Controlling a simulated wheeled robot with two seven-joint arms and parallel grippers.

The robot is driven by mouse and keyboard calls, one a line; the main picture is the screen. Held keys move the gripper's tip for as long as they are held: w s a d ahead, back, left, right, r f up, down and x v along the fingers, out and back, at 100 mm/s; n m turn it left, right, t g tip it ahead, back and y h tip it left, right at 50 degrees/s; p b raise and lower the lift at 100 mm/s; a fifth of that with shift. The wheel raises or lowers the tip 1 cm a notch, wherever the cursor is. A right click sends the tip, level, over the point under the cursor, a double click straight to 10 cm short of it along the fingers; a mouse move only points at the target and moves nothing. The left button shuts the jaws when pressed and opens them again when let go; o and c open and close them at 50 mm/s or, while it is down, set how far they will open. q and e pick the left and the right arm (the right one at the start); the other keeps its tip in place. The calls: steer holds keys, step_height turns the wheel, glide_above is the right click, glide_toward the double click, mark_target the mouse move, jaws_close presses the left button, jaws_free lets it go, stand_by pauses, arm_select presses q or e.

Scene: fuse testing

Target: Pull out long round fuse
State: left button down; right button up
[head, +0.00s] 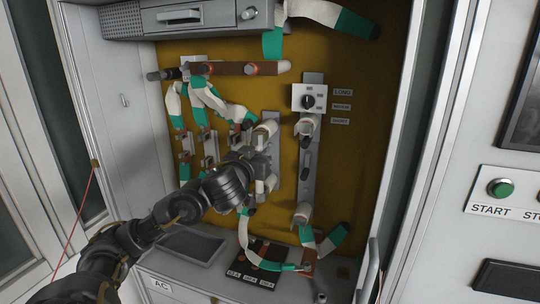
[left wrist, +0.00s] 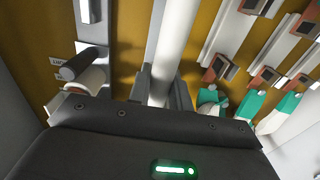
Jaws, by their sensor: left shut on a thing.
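My left gripper (head: 252,163) reaches in from the lower left, into the open cabinet. It is shut on a long round white fuse (left wrist: 172,40), which runs between its two fingers in the left wrist view and out of the top of that picture. In the head view the gripper covers most of the fuse, in front of a grey upright mount (head: 276,150) with light clips at its upper and lower ends. I cannot tell whether the fuse's ends sit in the clips. My right gripper is not in view.
To the right stands a grey strip (head: 309,170) with a rotary knob (head: 307,101) and LONG, MEDIUM and SHORT labels. White and green cables (head: 205,95) hang close on the left. A brown bar (head: 230,68) crosses above. A green START button (head: 501,188) is on the right panel.

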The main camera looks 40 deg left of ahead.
arm_select(q)
steer(key=shift+s+d+f, duration=0.15)
steer(key=shift+d+f, duration=0.05)
steer(key=shift+s, duration=0.1)
steer(key=shift+v, duration=1)
steer(key=shift+a+r, duration=0.1)
steer(key=shift+r, duration=0.1)
